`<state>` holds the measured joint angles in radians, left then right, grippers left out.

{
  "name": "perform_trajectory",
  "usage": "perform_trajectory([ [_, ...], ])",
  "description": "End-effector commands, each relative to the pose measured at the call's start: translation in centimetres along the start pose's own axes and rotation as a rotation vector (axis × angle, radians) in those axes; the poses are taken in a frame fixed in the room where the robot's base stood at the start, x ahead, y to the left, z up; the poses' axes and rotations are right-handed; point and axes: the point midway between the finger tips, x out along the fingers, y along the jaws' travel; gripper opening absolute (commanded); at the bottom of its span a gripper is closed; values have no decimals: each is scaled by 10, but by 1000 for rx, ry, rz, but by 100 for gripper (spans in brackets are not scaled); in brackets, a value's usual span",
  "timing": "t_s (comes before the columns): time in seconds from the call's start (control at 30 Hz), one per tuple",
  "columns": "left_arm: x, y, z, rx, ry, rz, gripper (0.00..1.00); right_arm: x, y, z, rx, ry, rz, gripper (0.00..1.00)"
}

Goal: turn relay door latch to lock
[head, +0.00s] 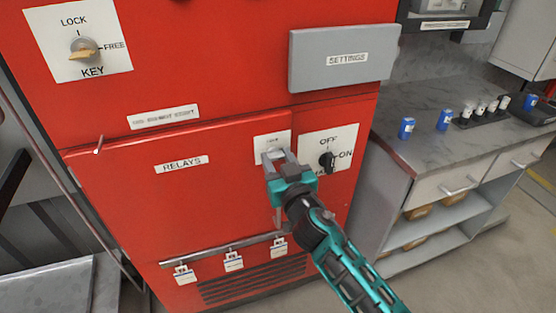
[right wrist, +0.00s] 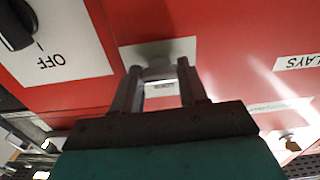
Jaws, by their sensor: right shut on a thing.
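The red RELAYS door (head: 120,190) fills the lower part of the red cabinet. At its upper right is a small pale latch plate (head: 263,142), which also shows in the right wrist view (right wrist: 188,50). My right gripper (head: 273,155) is at this plate, its fingers shut on the small grey latch (right wrist: 157,72). The fingers and gripper body hide most of the latch in the head view, so I cannot tell its exact angle. The plate's lettering is too small to read. My left gripper is not in view.
Right of the gripper is a black OFF/ON switch (head: 327,161). A grey SETTINGS box (head: 345,58) juts out above. A LOCK/FREE key switch (head: 84,50) is at upper left. A rail with several padlocks (head: 233,260) hangs below. A counter (head: 430,115) stands to the right.

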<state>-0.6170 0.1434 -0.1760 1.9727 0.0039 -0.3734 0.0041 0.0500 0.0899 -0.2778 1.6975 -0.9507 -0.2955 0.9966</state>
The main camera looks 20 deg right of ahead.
Motion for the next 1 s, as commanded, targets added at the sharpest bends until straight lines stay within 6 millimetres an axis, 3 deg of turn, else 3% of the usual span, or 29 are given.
perform_trajectory([
  [0.27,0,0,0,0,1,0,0,0,0,0,-163,1,0,12],
  [1.0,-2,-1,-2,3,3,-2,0,0,0,-2,-863,2,0,12],
])
